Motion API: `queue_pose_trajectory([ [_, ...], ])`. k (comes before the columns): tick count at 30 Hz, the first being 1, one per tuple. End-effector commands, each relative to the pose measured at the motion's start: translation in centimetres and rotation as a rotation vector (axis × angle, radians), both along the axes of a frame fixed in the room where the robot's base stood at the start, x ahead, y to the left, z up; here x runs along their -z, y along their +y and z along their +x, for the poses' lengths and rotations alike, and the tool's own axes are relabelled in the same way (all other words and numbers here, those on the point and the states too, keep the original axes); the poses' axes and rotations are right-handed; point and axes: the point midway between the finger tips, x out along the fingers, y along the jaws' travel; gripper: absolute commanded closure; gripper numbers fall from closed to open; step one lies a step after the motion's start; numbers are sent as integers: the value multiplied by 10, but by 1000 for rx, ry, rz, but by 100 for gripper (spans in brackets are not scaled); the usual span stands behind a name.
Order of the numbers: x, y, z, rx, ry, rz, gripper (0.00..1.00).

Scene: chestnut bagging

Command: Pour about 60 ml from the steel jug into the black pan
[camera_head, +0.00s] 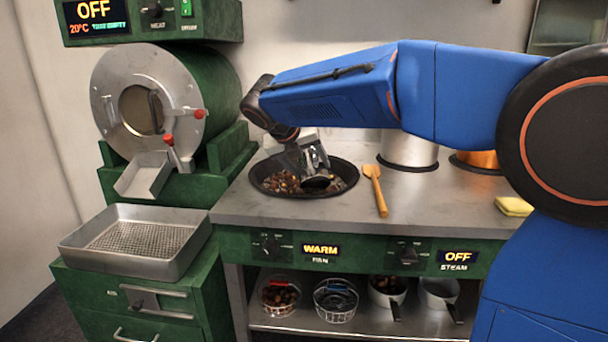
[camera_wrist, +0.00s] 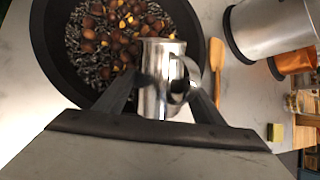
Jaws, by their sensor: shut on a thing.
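The black pan (camera_head: 258,189) is set in the steel counter and holds brown chestnuts, some showing yellow. In the wrist view the pan (camera_wrist: 45,50) also shows dark and grey bits among the chestnuts. My gripper (camera_head: 316,178) is over the right part of the pan. In the wrist view my gripper (camera_wrist: 160,98) is shut on the small steel jug (camera_wrist: 158,80), one finger on each side. The jug's upper end reaches over the pan's edge in that view. I cannot tell how far it is tilted, what is in it, or whether liquid is flowing.
A wooden spatula (camera_head: 375,188) lies right of the pan. A large steel pot (camera_head: 408,150), a copper vessel (camera_head: 478,160) and a yellow sponge (camera_head: 514,206) are farther right. A perforated tray (camera_head: 75,247) and a green roaster drum (camera_head: 218,95) stand left. A panel display (camera_head: 321,250) reads WARM.

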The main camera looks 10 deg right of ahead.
Motion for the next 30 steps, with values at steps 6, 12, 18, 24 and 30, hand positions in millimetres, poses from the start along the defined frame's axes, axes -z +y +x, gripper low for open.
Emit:
queue_pose_trajectory([
  [6, 6, 0, -4, 0, -115, 0, 72],
  [12, 6, 0, -4, 0, -179, 0, 72],
  [18, 5, 0, -4, 2, -190, 2, 72],
  [24, 5, 0, -4, 2, -190, 2, 72],
  [30, 5, 0, -4, 0, -205, 1, 72],
])
